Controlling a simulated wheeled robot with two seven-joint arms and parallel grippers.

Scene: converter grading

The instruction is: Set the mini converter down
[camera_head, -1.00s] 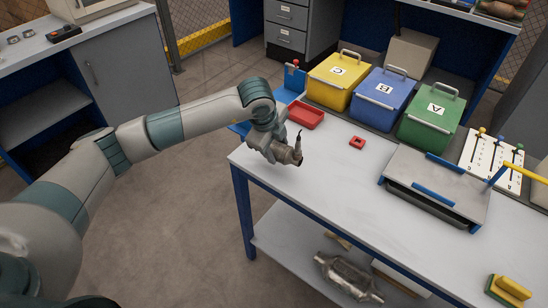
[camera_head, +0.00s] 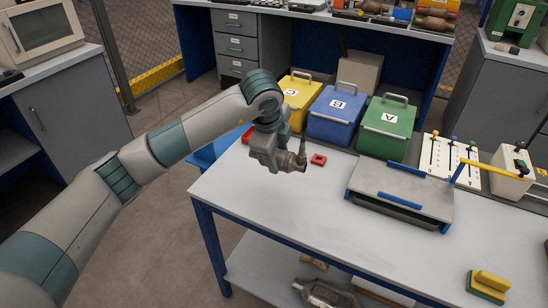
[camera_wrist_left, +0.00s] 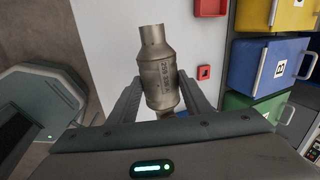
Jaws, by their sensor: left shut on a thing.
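The mini converter (camera_head: 287,160) is a small brownish metal can with narrow pipe ends. My left gripper (camera_head: 272,155) is shut on it and holds it over the left part of the white table (camera_head: 260,204). In the left wrist view the converter (camera_wrist_left: 158,72) sits between the two fingers (camera_wrist_left: 160,95), with its open neck pointing away from the wrist and engraved lettering on its body. I cannot tell exactly how high it is above the table. My right gripper is not in view.
Lidded bins stand along the back: yellow C (camera_head: 298,97), blue B (camera_head: 336,112) and green A (camera_head: 388,128). A red square piece (camera_head: 318,159) lies close behind the converter. A grey plate with blue handles (camera_head: 400,190) is to the right. The table's front middle is clear.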

